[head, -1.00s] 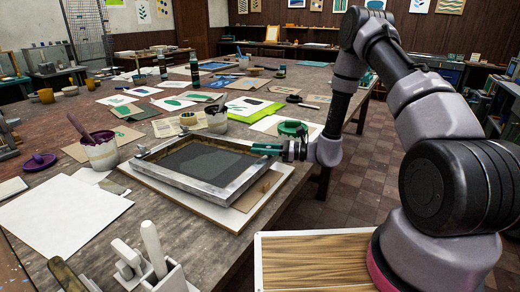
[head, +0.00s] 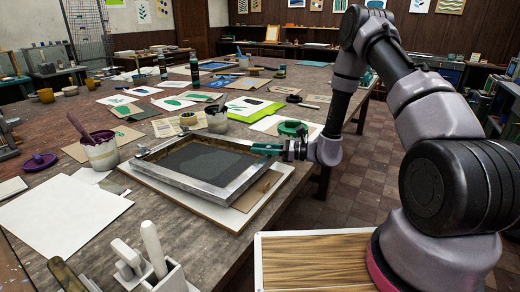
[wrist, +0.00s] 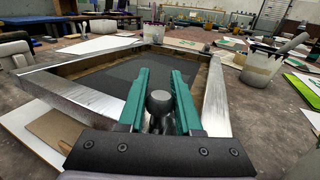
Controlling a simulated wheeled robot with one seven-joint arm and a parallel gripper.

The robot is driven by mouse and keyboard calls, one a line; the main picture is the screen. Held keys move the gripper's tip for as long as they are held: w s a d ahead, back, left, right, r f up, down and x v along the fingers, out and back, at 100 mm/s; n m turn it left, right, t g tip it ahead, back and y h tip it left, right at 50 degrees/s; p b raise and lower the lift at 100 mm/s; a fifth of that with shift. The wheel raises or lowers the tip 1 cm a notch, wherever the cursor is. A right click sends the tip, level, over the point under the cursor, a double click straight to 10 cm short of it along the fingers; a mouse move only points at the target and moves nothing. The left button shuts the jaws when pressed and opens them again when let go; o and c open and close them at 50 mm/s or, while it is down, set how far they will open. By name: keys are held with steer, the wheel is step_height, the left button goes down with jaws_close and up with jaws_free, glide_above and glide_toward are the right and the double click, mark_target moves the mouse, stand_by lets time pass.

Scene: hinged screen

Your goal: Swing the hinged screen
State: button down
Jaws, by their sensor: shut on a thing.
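The hinged screen (head: 208,163) is a metal frame around dark grey mesh. It lies low and nearly flat over a white-topped board (head: 160,188) on the worktable. My gripper (head: 268,149) is at the frame's right edge in the head view.
A paint pot (head: 101,151) stands left of the screen, and a grey pot (head: 217,119) stands behind it. A green tape roll (head: 292,129) lies behind my gripper. White paper (head: 62,217) and a tool holder (head: 155,275) are at the near left. The floor (head: 350,190) at right is clear.

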steer(key=w+a+r+h, duration=0.2)
steer(key=a+r, duration=0.3)
steer(key=r, duration=0.4)
steer(key=w+a+r+m+g+h, duration=0.1)
steer(key=w+a+r, duration=0.4)
steer(key=r, duration=0.5)
steer(key=w+a+r+m+g+h, duration=0.1)
steer(key=w+a+r+h, duration=0.2)
steer(key=a+r, duration=0.3)
steer(key=shift+w+r, duration=0.4)
steer(key=shift+r, duration=1.55)
steer(key=shift+a, duration=0.15)
steer(key=c, duration=0.6)
jaws_free()
steer(key=shift+f, duration=0.1)
steer(key=w+v, duration=0.1)
steer(key=v, duration=0.9)
steer(key=shift+s+d+r, duration=0.2)
steer(key=shift+s+r, duration=0.2)
steer(key=shift+r, duration=0.05)
